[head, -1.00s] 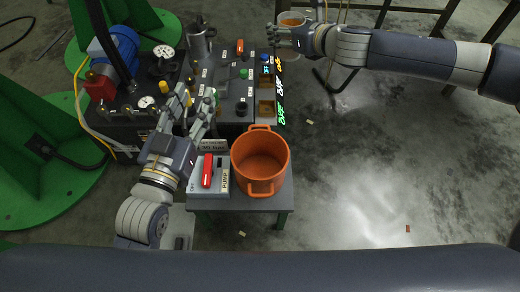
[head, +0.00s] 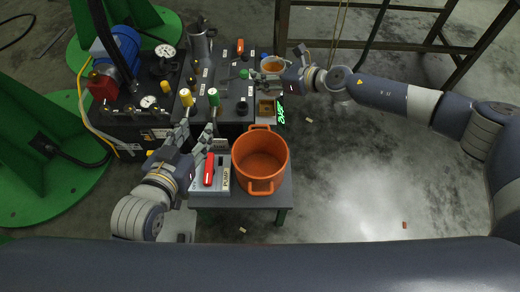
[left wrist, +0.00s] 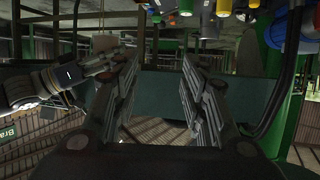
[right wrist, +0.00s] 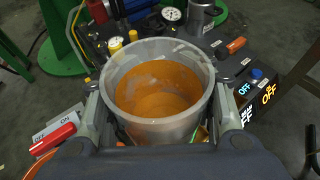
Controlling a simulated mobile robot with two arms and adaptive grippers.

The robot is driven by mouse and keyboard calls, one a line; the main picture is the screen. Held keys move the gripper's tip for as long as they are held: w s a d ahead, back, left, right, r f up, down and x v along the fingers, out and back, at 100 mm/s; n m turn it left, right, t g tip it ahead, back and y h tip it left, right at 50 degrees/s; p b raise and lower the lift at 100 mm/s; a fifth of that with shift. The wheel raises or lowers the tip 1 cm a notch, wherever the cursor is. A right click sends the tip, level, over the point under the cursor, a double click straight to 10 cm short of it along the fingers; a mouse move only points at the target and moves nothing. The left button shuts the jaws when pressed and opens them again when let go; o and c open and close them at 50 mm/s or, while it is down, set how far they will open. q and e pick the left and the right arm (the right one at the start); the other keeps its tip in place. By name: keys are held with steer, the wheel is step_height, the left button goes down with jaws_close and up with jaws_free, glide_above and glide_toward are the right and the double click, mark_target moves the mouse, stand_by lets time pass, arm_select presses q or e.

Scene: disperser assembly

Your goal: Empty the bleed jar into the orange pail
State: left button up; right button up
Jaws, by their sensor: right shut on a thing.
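The bleed jar (right wrist: 143,128) is a clear, wide cup with orange fluid inside. My right gripper (right wrist: 158,98) is shut on it, one finger on each side. In the head view the jar (head: 272,63) looks about upright beside the right end of the machine's panel, beyond the orange pail (head: 278,170) in the picture. The pail has two handles, looks empty, and stands on a small grey table (head: 235,202). My left gripper (head: 196,128) is open and empty left of the pail, above the pump switch box. Its spread fingers (left wrist: 160,95) show in the left wrist view.
The pump box with its red lever (head: 209,169) stands left of the pail. The machine panel with knobs, gauges (head: 149,101) and a grey canister (head: 201,46) lies behind. A dark metal frame (head: 400,40) stands at the back right. The floor right of the table is mostly clear.

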arm_select(q)
steer(key=s+f+g, duration=0.1)
steer(key=s+a+f+g+p, duration=0.1)
steer(key=s+f, duration=0.1)
steer(key=f, duration=0.1)
steer(key=shift+s+a+g+y, duration=0.15)
steer(key=shift+a+g+y, duration=0.1)
steer(key=shift+g+y, duration=0.15)
arm_select(e)
steer(key=s+f+n+g+y, duration=0.1)
steer(key=s+f, duration=0.3)
steer(key=f, duration=0.4)
steer(key=shift+s+a+n+g+y, duration=0.15)
steer(key=shift+s+n+g+y, duration=0.15)
steer(key=shift+n+g, duration=0.35)
steer(key=shift+r, duration=0.1)
